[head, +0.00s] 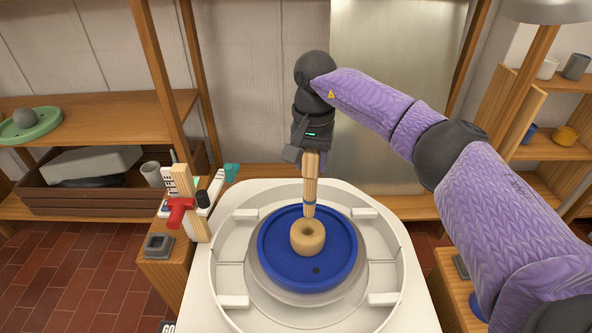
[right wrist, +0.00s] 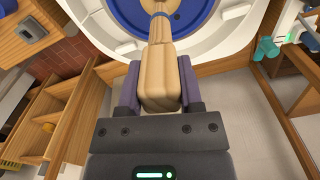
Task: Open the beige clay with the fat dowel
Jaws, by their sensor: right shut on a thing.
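The beige clay (head: 307,238) is a short round lump with a hole in its top. It sits near the middle of the blue disc (head: 278,268) on the wheel. My right gripper (head: 311,153) is above and behind the clay, shut on the thick wooden handle of the fat dowel (head: 309,180). The dowel points down, with a blue band near its lower end. Its tip is at the clay's far edge in the head view; I cannot tell whether they touch. The right wrist view shows the dowel (right wrist: 157,70) between both fingers. My left gripper is out of view.
A white splash pan (head: 228,258) rings the wheel. A wooden post with a red clamp (head: 180,211) stands at its left, beside a small grey square block (head: 158,245). Shelves stand at the back left and the right. A metal panel (head: 385,120) stands behind.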

